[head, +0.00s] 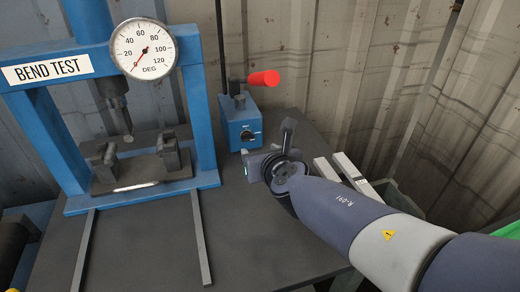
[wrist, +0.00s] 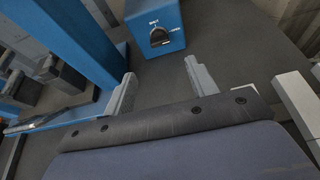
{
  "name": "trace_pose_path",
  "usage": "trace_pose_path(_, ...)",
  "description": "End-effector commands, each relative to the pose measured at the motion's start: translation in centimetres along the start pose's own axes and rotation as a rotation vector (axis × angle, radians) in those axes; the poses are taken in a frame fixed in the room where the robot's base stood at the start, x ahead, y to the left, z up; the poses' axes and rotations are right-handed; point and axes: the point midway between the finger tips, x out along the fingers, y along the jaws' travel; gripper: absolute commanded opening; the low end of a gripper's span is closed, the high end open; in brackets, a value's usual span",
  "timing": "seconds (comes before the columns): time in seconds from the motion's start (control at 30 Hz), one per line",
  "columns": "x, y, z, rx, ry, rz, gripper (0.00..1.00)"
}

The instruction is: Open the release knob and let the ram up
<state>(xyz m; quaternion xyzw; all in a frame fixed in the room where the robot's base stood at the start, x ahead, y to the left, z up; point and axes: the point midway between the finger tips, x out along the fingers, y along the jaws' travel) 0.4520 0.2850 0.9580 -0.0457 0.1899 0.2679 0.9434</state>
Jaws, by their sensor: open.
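The blue pump box (head: 240,118) stands on the bench right of the press. The release knob (head: 247,135) is a small dark dial on its near face. In the wrist view the knob (wrist: 158,37) lies just beyond my fingertips, between two white labels; its exact setting is too small to tell. My gripper (wrist: 160,67) is open and empty, pointing at the knob and not touching it. In the head view my gripper (head: 256,160) sits just in front of the box, fingers mostly hidden. The ram (head: 117,98) hangs in the press with its tip down near the supports.
The blue press frame (head: 205,130) stands left of my gripper. Its gauge (head: 144,48) has a red needle pointing low left. A red-handled lever (head: 263,78) sticks out above the box. Pale bars (head: 345,172) lie right of my gripper. A corrugated wall closes the back.

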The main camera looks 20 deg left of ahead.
Motion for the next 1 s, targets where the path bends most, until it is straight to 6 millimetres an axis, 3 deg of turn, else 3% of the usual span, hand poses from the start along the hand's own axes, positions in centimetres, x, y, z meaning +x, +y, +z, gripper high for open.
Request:
trace_pose_path(0.23,0.3,0.0,-0.1,0.000,0.000,0.000,0.55)
trace_pose_path(0.37,1.4,0.0,-0.2,0.000,0.002,0.000,0.55)
trace_pose_path(0.8,8.3,-0.1,-0.2,-0.001,0.001,-0.001,0.55)
trace_pose_path(1.0,10.4,0.0,-0.1,0.000,0.000,-0.001,0.55)
